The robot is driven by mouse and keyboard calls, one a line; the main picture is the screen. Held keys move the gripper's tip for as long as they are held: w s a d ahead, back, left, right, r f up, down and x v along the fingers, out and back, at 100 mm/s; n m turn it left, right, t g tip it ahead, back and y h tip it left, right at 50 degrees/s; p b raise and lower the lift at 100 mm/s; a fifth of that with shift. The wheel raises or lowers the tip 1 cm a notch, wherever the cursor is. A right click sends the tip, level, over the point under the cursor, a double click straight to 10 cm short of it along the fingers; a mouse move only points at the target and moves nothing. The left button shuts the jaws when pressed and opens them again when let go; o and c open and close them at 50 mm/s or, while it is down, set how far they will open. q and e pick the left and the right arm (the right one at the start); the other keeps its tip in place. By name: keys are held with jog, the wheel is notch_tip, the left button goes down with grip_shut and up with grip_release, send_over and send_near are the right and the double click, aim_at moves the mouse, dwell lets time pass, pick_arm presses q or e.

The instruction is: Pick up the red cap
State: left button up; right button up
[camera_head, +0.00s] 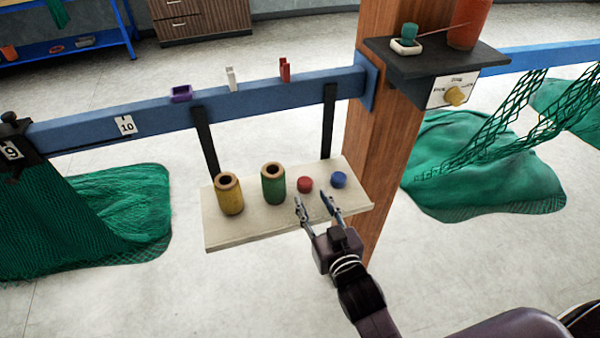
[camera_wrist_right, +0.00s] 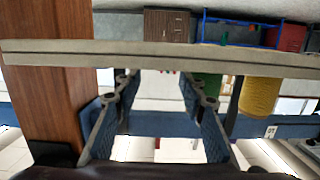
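The red cap (camera_head: 305,184) is a small round piece lying on the cream shelf (camera_head: 230,237). It sits between the green spool (camera_head: 273,184) and the blue cap (camera_head: 339,180). My right gripper (camera_head: 314,202) is open and empty at the shelf's front edge. Its fingers point toward the two caps, with the left fingertip just in front of the red cap. In the right wrist view the open fingers (camera_wrist_right: 158,82) reach toward the shelf edge (camera_wrist_right: 200,58); I cannot make out the red cap clearly there. My left gripper is not in view.
A yellow spool (camera_head: 229,195) stands at the shelf's left. A wooden post (camera_head: 376,130) rises close to the shelf's right end. A blue beam (camera_head: 270,100) with clips runs behind. A small dark shelf (camera_head: 430,57) juts from the post. Green nets (camera_head: 120,215) hang at both sides.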

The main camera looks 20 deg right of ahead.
aim_at(306, 184)
jog(key=shift+w, duration=1.15)
jog(key=w+p, duration=0.2)
jog(key=w, duration=0.1)
jog(key=shift+d+f, duration=0.1)
jog(key=shift+w+f, duration=0.2)
jog(key=shift+w, duration=0.5)
jog(key=shift+w+f, duration=0.2)
jog(key=shift+w, duration=0.5)
jog(key=c, duration=0.6)
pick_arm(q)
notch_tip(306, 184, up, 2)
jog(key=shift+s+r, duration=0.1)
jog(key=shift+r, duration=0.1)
pick_arm(e)
jog(key=shift+c, duration=0.8)
jog(key=shift+r, duration=0.1)
